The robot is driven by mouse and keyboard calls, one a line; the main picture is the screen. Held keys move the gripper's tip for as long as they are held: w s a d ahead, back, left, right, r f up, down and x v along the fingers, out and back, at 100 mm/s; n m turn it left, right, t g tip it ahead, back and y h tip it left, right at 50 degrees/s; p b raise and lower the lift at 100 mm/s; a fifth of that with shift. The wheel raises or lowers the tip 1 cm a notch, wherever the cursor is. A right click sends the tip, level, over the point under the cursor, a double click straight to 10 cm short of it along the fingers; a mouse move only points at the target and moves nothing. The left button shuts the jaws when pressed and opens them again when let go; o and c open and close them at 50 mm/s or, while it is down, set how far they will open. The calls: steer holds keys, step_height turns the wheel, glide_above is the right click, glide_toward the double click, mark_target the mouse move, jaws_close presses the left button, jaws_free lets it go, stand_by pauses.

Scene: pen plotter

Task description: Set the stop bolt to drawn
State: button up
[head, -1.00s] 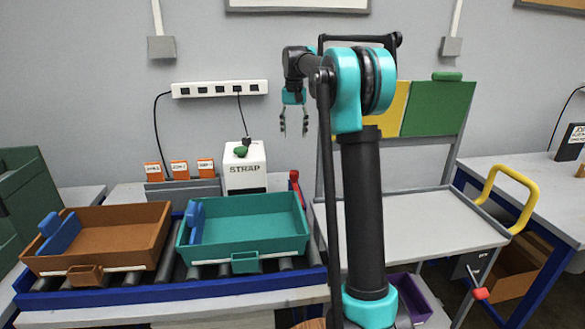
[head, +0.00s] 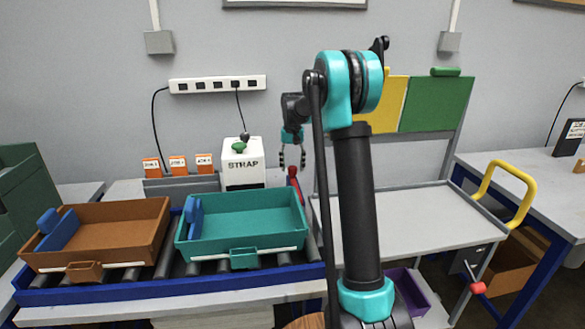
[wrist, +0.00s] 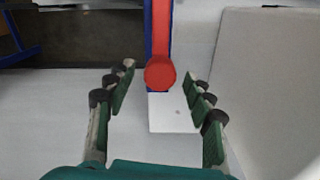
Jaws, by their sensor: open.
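The stop bolt (head: 296,182) shows in the head view as a red upright piece at the right end of the roller conveyor. In the wrist view it is a red bar with a round red knob (wrist: 160,73), beside a blue rail and a white plate. My gripper (head: 291,160) is open and points down just above the bolt in the head view. In the wrist view its green-padded fingers (wrist: 158,85) stand either side of the knob, which appears between the fingertips. I see no contact; the depth between fingertips and knob is hard to tell.
A teal tray (head: 250,222) and a brown tray (head: 120,215) sit on the rollers left of the bolt. A white STRAP box (head: 243,165) stands behind. A grey cart (head: 420,222) with a yellow handle (head: 512,175) is close on the right.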

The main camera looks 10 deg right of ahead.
steer(key=shift+f, duration=0.5)
jaws_close()
